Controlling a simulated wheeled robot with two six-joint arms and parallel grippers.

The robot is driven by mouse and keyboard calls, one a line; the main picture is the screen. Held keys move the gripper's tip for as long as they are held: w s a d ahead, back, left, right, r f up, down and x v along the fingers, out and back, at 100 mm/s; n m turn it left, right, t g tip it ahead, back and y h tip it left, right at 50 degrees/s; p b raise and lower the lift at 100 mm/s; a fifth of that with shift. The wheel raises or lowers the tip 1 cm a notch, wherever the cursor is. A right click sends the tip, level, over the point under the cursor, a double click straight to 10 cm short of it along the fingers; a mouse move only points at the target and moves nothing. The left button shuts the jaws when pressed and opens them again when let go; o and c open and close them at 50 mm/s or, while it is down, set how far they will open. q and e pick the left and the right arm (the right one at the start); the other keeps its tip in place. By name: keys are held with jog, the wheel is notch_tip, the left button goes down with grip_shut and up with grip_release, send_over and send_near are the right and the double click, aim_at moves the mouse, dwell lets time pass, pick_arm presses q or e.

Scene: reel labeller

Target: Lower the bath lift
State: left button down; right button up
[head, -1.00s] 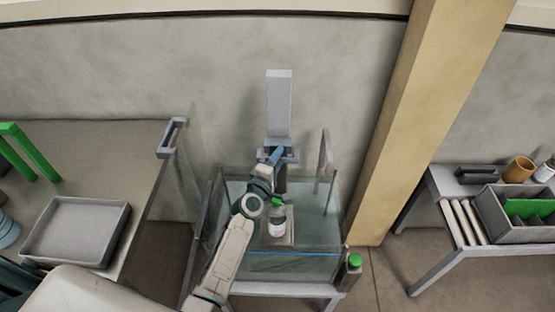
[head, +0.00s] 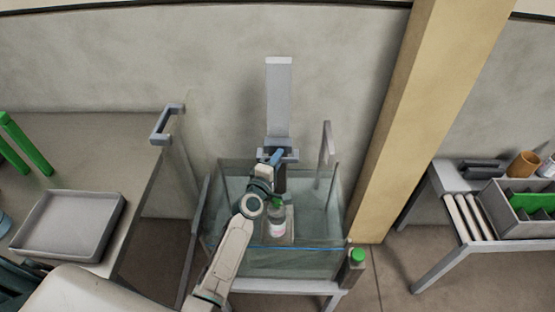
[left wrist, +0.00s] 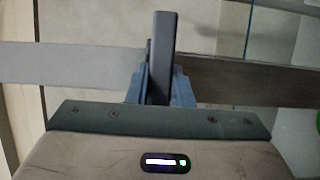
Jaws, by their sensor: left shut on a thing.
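The bath lift has a tall light-grey column (head: 279,100) behind a glass bath (head: 230,262). A dark handle (left wrist: 163,40) stands upright in the left wrist view. My left gripper (head: 276,157) is shut on this handle, low in front of the column. Its blue fingers also show in the left wrist view (left wrist: 160,90). A bottle (head: 277,226) with a green cap and pale label stands on a grey platform (head: 289,238) inside the bath, partly hidden by my left wrist. My right gripper is not in view.
A blue line (head: 300,248) crosses the bath's front. A bench with a grey tray (head: 64,255) is at left. A pillar (head: 420,100) and a table with a divided crate (head: 498,220) are at right.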

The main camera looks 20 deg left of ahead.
pick_arm(q)
jog(key=shift+f, duration=0.35)
jog(key=c, duration=1.3)
grip_release()
jog(key=shift+s, duration=0.1)
jog(key=s, duration=0.7)
jog(key=s+a+b, duration=0.1)
jog(key=s, duration=0.2)
jog(key=shift+s+a, duration=0.1)
jog(key=shift+s, duration=0.2)
